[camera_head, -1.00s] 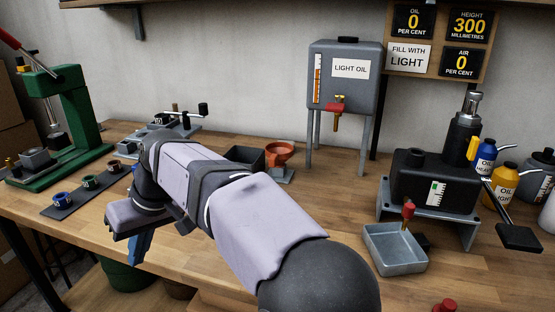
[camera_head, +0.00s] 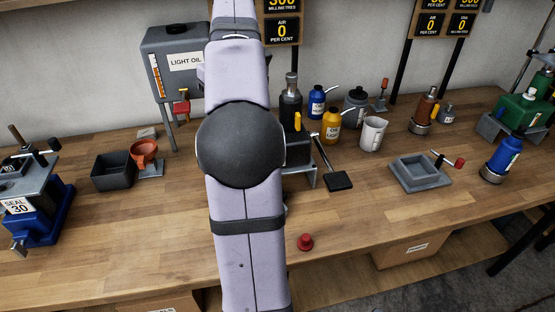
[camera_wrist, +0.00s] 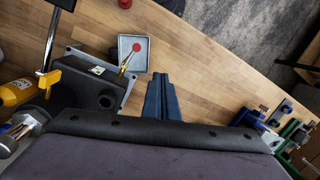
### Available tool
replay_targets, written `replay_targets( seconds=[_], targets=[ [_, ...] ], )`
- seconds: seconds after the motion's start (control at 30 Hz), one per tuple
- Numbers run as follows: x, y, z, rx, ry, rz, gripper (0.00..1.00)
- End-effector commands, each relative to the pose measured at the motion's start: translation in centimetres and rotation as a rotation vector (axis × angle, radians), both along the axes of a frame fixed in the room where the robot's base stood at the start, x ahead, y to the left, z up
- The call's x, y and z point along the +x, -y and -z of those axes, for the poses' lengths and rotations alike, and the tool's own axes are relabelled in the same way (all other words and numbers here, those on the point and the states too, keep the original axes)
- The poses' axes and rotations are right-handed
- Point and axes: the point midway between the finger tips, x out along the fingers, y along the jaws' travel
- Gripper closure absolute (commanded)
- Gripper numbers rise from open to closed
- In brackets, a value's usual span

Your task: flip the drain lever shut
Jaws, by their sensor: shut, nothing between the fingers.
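In the wrist view the drain lever (camera_wrist: 137,47) shows as a red round end above a light-grey tray (camera_wrist: 123,41). Its brass valve (camera_wrist: 125,64) comes out of the dark pump body (camera_wrist: 92,92). My gripper (camera_wrist: 160,77) has its blue fingers together and empty, to the right of the valve and tray in the picture and apart from them. In the head view my arm hides the lever and tray, and the gripper is out of the frame. Part of the pump body (camera_head: 298,152) and its black-ended handle (camera_head: 338,180) show right of my arm.
A red knob (camera_head: 305,242) stands near the bench front. A yellow bottle (camera_head: 331,125), a blue bottle (camera_head: 317,103) and a white jug (camera_head: 372,133) stand behind the pump. An orange funnel (camera_head: 145,152) stands left.

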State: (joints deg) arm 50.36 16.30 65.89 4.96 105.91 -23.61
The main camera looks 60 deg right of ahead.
Motion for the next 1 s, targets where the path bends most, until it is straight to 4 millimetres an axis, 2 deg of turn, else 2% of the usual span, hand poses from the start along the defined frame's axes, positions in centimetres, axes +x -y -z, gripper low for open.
replay_targets(
  seconds=[0.03, 0.2, 0.6, 0.8, 1.0],
  targets=[
    [-1.2, 1.3, 0.4, 0.056, -0.016, 0.121, 1.00],
    [-4.5, 4.3, 2.9, 0.247, -0.053, 0.529, 1.00],
    [-13.6, 9.6, 6.5, 0.758, -0.157, 1.413, 1.00],
    [-17.2, 11.0, 7.4, 0.973, -0.202, 1.684, 1.00],
    [-19.0, 11.5, 7.8, 1.085, -0.226, 1.806, 1.00]
  ],
)
